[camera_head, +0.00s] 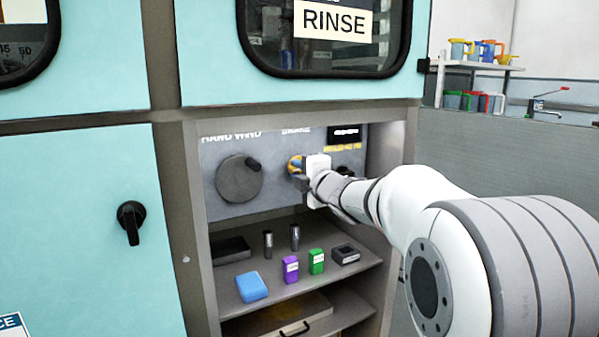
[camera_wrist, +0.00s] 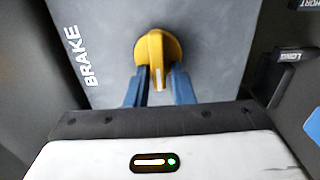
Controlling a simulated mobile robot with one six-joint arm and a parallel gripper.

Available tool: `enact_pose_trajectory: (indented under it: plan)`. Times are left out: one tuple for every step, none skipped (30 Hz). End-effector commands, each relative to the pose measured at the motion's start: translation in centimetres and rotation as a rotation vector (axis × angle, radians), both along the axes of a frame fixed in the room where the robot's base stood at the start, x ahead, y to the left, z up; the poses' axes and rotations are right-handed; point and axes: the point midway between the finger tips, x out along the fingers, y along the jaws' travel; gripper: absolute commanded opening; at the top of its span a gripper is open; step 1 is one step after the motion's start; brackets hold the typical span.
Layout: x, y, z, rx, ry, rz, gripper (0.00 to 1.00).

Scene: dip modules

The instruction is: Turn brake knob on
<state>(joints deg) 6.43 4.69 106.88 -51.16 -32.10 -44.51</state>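The brake knob (camera_wrist: 157,60) is a round yellow knob with a raised grip bar, on a grey panel with the word BRAKE beside it. In the wrist view the bar's pale mark points down toward my gripper. My gripper (camera_wrist: 158,78) has its two blue fingers on either side of the bar, close against it; the exact contact is hard to see. In the head view the brake knob (camera_head: 294,164) shows as a bit of yellow at the panel, mostly hidden behind my gripper (camera_head: 299,167).
A large grey hand-wind dial (camera_head: 239,179) is left of the brake knob. A shelf (camera_head: 238,297) below holds small boxes, including a blue box (camera_head: 251,287), and two metal cylinders. A dark LONG-labelled part (camera_wrist: 287,77) is close on the right in the wrist view.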

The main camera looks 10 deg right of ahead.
Motion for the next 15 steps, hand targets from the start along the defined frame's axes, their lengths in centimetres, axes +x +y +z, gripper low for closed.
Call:
enact_pose_trajectory:
  plan:
    - [0.0,-0.1,0.0,0.000,0.000,-0.001,0.26]
    - [0.0,-0.1,0.0,0.000,0.000,-0.001,0.28]
    - [0.0,-0.1,0.0,0.000,-0.001,-0.001,0.32]
    - [0.0,-0.1,0.0,0.000,-0.001,-0.001,0.34]
    - [0.0,-0.1,0.0,0.001,-0.001,-0.001,0.35]
    - [0.0,-0.1,0.0,0.001,-0.001,-0.001,0.35]
    - [0.0,-0.1,0.0,0.001,-0.001,-0.001,0.35]
    - [0.0,-0.1,0.1,0.001,-0.001,-0.001,0.35]
    - [0.0,-0.1,0.1,0.001,-0.001,-0.001,0.35]
    - [0.0,-0.1,0.1,0.001,-0.001,-0.001,0.35]
    - [0.0,-0.1,0.1,0.001,-0.001,-0.001,0.35]
    - [-0.2,-0.1,0.1,0.001,-0.001,-0.001,0.35]
    - [-0.3,-0.2,0.1,0.001,-0.001,-0.001,0.35]
    - [-0.6,-0.3,0.2,0.002,-0.002,-0.001,0.35]
    - [-1.0,-0.5,0.3,0.002,-0.002,-0.002,0.35]
